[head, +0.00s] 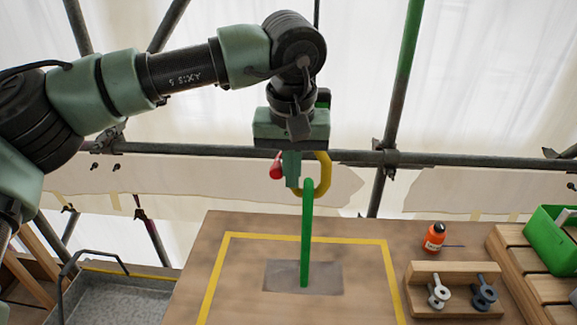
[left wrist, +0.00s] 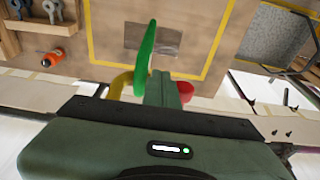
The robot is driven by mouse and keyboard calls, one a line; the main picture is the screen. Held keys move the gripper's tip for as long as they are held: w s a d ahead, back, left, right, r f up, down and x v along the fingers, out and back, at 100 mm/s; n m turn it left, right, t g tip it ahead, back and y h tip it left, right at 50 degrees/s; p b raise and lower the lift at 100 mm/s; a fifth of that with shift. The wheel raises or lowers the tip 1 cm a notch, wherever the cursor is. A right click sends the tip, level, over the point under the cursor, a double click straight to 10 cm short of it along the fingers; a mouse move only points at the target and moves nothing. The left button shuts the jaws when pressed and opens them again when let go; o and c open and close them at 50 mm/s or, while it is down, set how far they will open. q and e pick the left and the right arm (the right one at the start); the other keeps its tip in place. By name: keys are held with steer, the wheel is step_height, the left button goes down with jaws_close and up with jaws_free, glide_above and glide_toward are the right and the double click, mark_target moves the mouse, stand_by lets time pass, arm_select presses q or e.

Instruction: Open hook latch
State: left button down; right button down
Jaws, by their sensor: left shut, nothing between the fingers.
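A yellow hook (head: 325,172) hangs above the bench, with a red part (head: 276,166) on its left that may belong to its latch. A tall green piece (head: 306,235) rises from a grey plate (head: 275,274) to the hook's lower end. My left gripper (head: 292,186) points down, shut and empty, between the red part and the hook, overlapping the hook in view. Contact cannot be told. In the left wrist view, the hook (left wrist: 121,86) is left of my fingers and the red part (left wrist: 186,89) right. The latch's state is hidden. My right gripper is out of view.
The wooden bench (head: 190,290) has a yellow taped outline around the plate. An orange bottle (head: 434,238), a wooden rack (head: 459,306) with metal shackles and a green bin (head: 553,240) stand on the right. Scaffold tubes (head: 230,150) cross behind. A grey metal tray is at lower left.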

mark_target(276, 166)
arm_select(q)
steer(key=shift+a, duration=0.15)
steer(key=shift+a+r, duration=0.25)
steer(key=shift+a, duration=0.4)
steer(key=shift+a+r, duration=0.2)
steer(key=shift+r, duration=0.1)
steer(key=shift+a+r+p, duration=0.4)
steer(key=shift+r+p, duration=0.1)
steer(key=shift+a+r, duration=0.25)
steer(key=shift+a, duration=0.15)
stand_by(0.3)
steer(key=shift+a+r, duration=0.3)
steer(key=shift+a, duration=0.4)
steer(key=shift+d+p, duration=0.3)
steer(key=shift+d, duration=0.35)
